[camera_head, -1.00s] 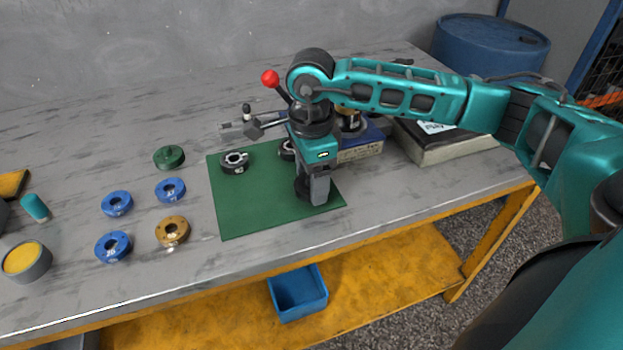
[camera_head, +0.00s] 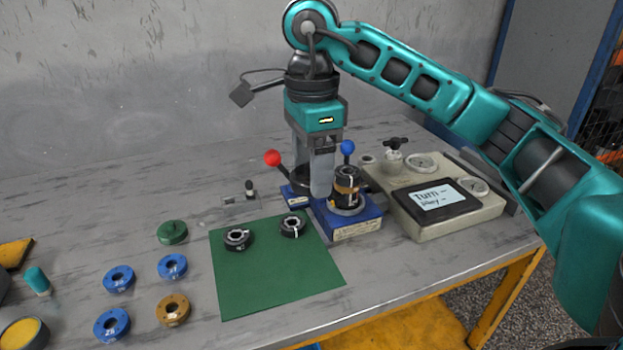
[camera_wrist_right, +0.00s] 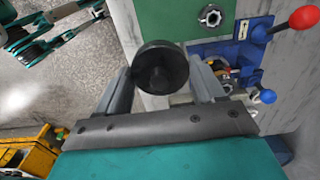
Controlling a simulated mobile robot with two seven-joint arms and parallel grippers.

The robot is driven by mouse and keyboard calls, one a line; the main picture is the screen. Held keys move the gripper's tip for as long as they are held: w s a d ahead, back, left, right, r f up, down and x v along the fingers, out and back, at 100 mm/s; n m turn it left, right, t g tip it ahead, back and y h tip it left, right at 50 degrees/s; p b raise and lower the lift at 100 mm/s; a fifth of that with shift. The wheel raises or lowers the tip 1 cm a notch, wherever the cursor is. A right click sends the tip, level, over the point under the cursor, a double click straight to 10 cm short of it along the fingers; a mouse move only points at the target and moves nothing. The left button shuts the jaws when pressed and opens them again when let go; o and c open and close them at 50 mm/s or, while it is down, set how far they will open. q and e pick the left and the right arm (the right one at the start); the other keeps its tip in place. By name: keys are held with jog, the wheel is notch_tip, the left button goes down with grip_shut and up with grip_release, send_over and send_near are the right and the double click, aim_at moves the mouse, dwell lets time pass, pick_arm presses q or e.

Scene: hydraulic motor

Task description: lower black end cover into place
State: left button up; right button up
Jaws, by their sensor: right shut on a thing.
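My right gripper (camera_head: 318,188) points down above the back of the bench. It is shut on a round black end cover, clear between the two fingers in the right wrist view (camera_wrist_right: 160,66). In the head view the fingers partly hide the cover (camera_head: 298,176). Just right of the gripper, a black and brass motor stack (camera_head: 346,188) stands upright in a blue fixture (camera_head: 350,228) with a blue-knobbed lever (camera_head: 348,147). The cover is apart from this stack. My left gripper is out of view.
A second blue fixture with a red-knobbed lever (camera_head: 272,158) stands beside and behind the stack. A beige box with a screen (camera_head: 432,208) is at right. Two black rings lie on the green mat (camera_head: 270,275). Blue, brass and green rings lie left of it.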

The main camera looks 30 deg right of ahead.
jog(key=shift+r, duration=0.15)
jog(key=shift+r+p, duration=0.7)
jog(key=shift+p, duration=0.05)
jog(key=shift+w, duration=0.1)
